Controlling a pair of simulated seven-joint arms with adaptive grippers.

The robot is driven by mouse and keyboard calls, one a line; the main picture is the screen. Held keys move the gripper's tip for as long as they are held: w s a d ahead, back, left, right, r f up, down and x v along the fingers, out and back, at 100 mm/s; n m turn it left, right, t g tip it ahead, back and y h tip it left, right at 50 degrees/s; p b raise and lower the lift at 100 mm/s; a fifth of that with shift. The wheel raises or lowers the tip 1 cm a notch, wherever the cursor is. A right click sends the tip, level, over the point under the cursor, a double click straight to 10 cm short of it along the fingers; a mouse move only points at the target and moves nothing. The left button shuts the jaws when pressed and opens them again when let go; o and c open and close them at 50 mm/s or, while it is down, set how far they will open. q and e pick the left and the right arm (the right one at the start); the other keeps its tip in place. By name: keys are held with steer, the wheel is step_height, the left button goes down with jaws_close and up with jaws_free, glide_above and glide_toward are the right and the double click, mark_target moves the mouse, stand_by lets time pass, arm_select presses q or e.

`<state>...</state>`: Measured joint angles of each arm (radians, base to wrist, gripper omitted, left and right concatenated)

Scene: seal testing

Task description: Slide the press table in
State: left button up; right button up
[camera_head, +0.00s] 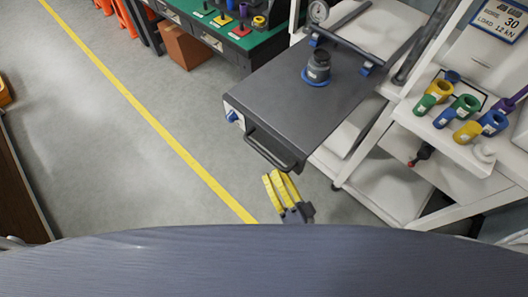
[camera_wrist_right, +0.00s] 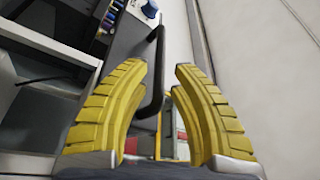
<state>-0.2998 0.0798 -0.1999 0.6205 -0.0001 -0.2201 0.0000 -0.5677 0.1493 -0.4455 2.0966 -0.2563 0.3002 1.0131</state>
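The press table (camera_head: 290,100) is a dark grey slab that sticks out from the white press frame, right of centre in the head view. A black bar handle (camera_head: 265,150) is on its near end, beside a blue knob (camera_head: 235,117). My right gripper (camera_head: 272,174) has yellow ribbed fingers and is just below the handle in the head view. In the right wrist view the fingers (camera_wrist_right: 165,68) are apart and the handle (camera_wrist_right: 156,75) shows between them, with no clear contact. My left gripper is not in view.
A black cylinder on a blue ring (camera_head: 318,70) stands on the press table. A white shelf (camera_head: 450,140) at right holds several coloured rings. A green-topped workbench (camera_head: 245,35) stands at the back. Grey floor with a yellow line (camera_head: 150,120) is open at left.

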mark_target(264, 153)
steer(key=shift+x, duration=3.4)
steer(key=shift+o, duration=0.5)
jaws_close()
